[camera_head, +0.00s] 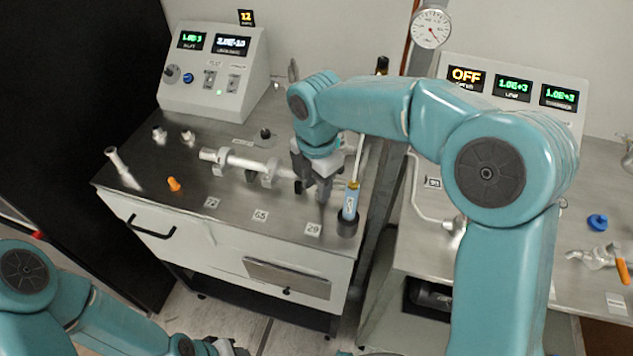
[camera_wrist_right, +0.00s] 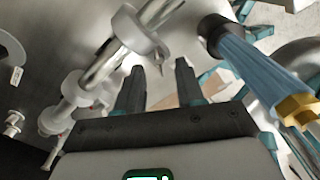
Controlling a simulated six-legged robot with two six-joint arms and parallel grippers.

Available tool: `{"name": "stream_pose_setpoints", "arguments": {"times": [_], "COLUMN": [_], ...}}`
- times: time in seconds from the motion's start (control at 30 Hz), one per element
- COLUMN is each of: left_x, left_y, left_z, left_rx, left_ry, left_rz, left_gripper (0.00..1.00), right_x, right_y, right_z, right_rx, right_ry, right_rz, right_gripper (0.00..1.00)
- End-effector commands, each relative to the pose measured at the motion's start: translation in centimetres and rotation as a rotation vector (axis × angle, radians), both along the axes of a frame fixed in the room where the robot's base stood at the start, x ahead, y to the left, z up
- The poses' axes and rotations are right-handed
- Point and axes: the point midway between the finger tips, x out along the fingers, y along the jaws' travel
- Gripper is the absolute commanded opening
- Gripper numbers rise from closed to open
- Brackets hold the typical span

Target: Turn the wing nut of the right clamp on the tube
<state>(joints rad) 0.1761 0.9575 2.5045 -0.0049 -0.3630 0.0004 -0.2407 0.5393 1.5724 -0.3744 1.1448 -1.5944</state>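A shiny metal tube (camera_head: 240,161) lies across the left bench, with pale supports or clamps along it. The fitting on the tube nearest my right gripper (camera_head: 269,174) shows as a round pale collar (camera_wrist_right: 140,32) in the wrist view, with a small pointed piece under it. I cannot tell whether that piece is the wing nut. My right gripper (camera_head: 318,192) points down just beyond the tube's right end. In the wrist view its two dark fingers (camera_wrist_right: 158,88) stand apart with nothing clearly between them. My left gripper (camera_head: 226,346) is partly cut off at the bottom edge.
A blue tool with a yellow end (camera_head: 351,201) stands upright in a black holder close right of my right gripper. An orange piece (camera_head: 174,184) and small metal fittings lie to the left. A control box (camera_head: 212,70) stands behind. The bench front is mostly clear.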

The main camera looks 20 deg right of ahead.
Motion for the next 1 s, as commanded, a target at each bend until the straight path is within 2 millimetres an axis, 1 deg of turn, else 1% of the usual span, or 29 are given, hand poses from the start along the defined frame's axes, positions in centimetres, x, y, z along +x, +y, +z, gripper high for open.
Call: {"name": "stream_pose_setpoints", "arguments": {"times": [0.17,0.2,0.27,0.3,0.33,0.47,0.7,0.97,1.0], "left_x": [-0.02,-0.02,-0.02,-0.02,-0.01,-0.01,-0.01,-0.01,-0.01], "left_y": [-0.01,-0.01,0.0,0.0,0.0,0.0,-0.01,0.0,0.0], "left_z": [0.01,0.01,0.01,0.01,0.01,0.02,0.4,0.35,0.35], "left_rx": [0.0,0.0,0.0,0.0,0.0,0.0,0.0,0.0,0.0], "left_ry": [0.0,0.001,0.0,0.0,0.0,0.0,0.0,0.0,0.0], "left_rz": [0.0,0.0,0.0,0.0,0.0,0.0,0.0,0.0,0.0], "left_gripper": [0.38,0.38,0.38,0.38,0.38,0.38,0.38,0.38,0.38], "right_x": [0.04,0.04,0.04,0.07,0.09,0.05,0.19,0.22,0.21], "right_y": [-0.01,-0.01,-0.01,0.0,0.01,0.0,0.04,0.03,0.02], "right_z": [0.01,0.01,0.01,0.01,0.02,0.03,0.1,0.08,0.08], "right_rx": [0.0,0.0,0.0,0.0,0.0,0.0,0.0,0.0,0.0], "right_ry": [-0.001,-0.001,-0.001,-0.001,-0.001,-0.001,-0.001,-0.002,-0.002], "right_rz": [0.0,0.0,0.0,0.0,0.0,-0.002,-0.134,-0.139,-0.139], "right_gripper": [0.38,0.34,0.15,0.02,0.0,0.0,0.0,0.0,0.25]}}
